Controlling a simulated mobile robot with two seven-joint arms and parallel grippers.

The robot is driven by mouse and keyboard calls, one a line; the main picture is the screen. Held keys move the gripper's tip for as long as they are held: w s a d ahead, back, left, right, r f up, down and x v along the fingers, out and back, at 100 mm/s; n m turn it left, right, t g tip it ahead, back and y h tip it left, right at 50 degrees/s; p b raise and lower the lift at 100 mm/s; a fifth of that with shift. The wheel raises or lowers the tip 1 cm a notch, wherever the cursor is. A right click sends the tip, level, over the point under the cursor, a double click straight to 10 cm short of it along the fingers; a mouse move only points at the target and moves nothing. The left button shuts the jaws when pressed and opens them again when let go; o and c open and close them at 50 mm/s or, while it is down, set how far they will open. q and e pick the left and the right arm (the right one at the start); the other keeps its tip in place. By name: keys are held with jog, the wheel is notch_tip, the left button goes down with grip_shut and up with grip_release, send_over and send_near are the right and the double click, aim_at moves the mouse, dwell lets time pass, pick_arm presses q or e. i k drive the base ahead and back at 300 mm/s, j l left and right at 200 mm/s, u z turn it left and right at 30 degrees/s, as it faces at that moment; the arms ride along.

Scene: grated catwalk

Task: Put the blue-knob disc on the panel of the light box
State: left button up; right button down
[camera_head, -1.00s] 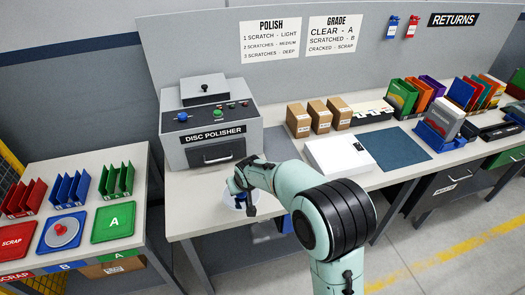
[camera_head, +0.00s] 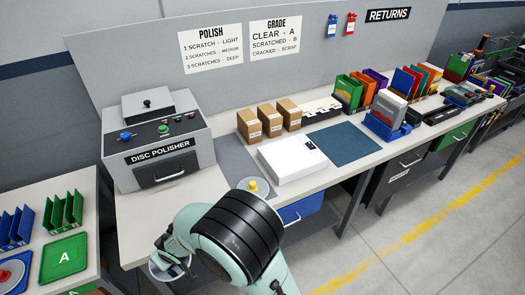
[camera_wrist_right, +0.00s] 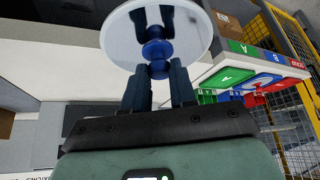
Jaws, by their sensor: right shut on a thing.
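The blue-knob disc (camera_wrist_right: 118,38) is a pale round plate with a blue knob (camera_wrist_right: 156,50). My right gripper (camera_wrist_right: 156,60) is shut on that knob in the right wrist view. In the head view the gripper (camera_head: 172,262) is at the table's front left edge, with part of the disc (camera_head: 158,272) showing beneath it. The light box (camera_head: 290,162) is a flat white box on the table, to the right of and beyond the gripper. Its top is bare apart from a small dark mark at the right. My left gripper is out of view.
A yellow-knob disc (camera_head: 258,192) sits on the table before the light box, partly behind my arm. The disc polisher (camera_head: 158,140) stands at the left. Brown boxes (camera_head: 248,126) stand behind the light box, and a blue mat (camera_head: 345,143) lies right of it.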

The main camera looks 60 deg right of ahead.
aim_at(288, 155)
jog(key=k+l+u, duration=0.25)
jog(key=l, duration=0.2)
jog(key=k+l+u, duration=0.1)
jog(key=l+u, duration=0.15)
jog(key=l, duration=0.15)
jog(key=k+l, duration=0.25)
jog(key=l, duration=0.15)
jog(key=k+l+u, duration=0.1)
jog(key=l, duration=0.35)
jog(key=k+l, duration=0.35)
jog(key=k+l+u, duration=0.1)
jog(key=k+l, duration=0.15)
jog(key=l, duration=0.15)
